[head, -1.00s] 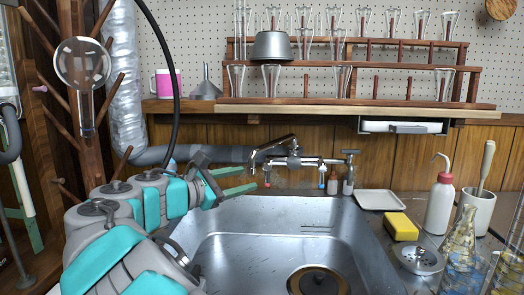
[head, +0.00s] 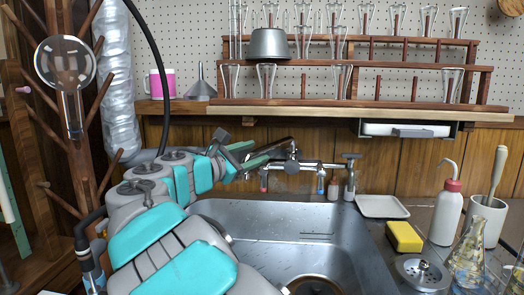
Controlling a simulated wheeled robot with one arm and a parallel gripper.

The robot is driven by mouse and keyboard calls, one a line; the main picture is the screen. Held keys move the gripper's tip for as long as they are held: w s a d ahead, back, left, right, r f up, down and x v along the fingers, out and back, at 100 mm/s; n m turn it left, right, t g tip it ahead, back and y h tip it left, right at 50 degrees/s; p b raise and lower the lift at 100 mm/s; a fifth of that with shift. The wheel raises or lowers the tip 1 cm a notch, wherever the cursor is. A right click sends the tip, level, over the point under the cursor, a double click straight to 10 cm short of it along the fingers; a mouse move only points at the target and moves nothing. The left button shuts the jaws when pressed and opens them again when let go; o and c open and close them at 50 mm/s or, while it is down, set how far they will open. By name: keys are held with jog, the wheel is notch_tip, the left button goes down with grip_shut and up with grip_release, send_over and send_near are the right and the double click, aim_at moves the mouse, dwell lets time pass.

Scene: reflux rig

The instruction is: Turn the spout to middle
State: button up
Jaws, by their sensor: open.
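The metal spout (head: 283,144) belongs to the wall faucet (head: 293,167) at the back of the sink. It points to the left from the top of the faucet, and its outer end is partly hidden by my gripper. My gripper (head: 265,154), with green fingers, is open. It reaches in from the left, with its fingertips at the spout's left side. I cannot tell whether they touch the spout.
The steel sink (head: 262,215) is open and empty below. A wooden rack of glassware (head: 350,105) hangs above.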

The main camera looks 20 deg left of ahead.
aim_at(261, 150)
jog(key=shift+x, duration=1.65)
grip_shut()
